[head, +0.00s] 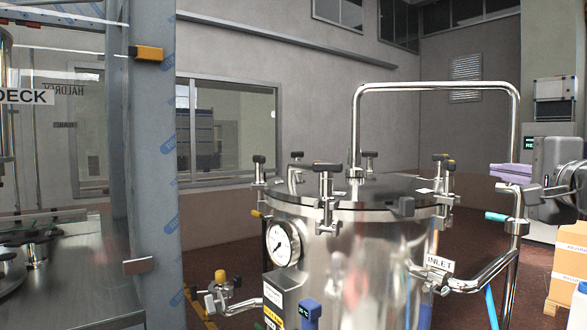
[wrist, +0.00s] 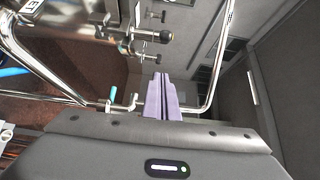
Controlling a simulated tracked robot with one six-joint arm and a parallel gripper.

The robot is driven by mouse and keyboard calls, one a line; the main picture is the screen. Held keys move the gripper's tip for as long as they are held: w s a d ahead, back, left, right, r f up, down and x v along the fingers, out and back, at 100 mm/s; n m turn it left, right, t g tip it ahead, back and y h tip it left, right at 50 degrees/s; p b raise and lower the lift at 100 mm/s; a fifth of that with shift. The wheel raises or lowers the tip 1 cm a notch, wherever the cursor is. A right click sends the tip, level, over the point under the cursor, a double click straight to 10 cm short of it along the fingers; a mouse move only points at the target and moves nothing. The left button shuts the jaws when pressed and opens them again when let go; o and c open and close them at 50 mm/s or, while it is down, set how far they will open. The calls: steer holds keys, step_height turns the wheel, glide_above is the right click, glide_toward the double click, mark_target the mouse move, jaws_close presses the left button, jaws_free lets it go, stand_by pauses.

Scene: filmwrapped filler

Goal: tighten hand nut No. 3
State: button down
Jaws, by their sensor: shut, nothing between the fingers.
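A steel vessel (head: 350,260) with a flat lid (head: 360,190) stands in the middle of the head view. Several clamp bolts with dark hand nuts ring the lid, among them a front one (head: 327,167), a left one (head: 259,159) and a right one (head: 440,157). No number is readable on them, so I cannot tell which is No. 3. My gripper (head: 506,172) has purple fingers, shut and empty, right of the vessel and apart from the nuts. In the wrist view the shut fingers (wrist: 161,80) point towards clamp hardware (wrist: 125,45) on the vessel's side.
A bent steel pipe (head: 436,87) arches behind the lid and comes down near my gripper. An inlet pipe (head: 485,272) with a label and a teal-handled valve (head: 497,217) lies below it. A gauge (head: 283,243) is on the vessel's front. A grey post (head: 150,200) stands left; cardboard boxes (head: 570,260) stand right.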

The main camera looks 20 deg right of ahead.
mark_target(451, 167)
steer(key=w+a, duration=0.1)
steer(key=w, duration=0.5)
steer(key=shift+w+a, duration=0.2)
steer(key=shift+a, duration=0.1)
steer(key=shift+w+a, duration=0.3)
steer(key=shift+a, duration=0.35)
steer(key=shift+w+a, duration=0.25)
steer(key=shift+a, duration=0.35)
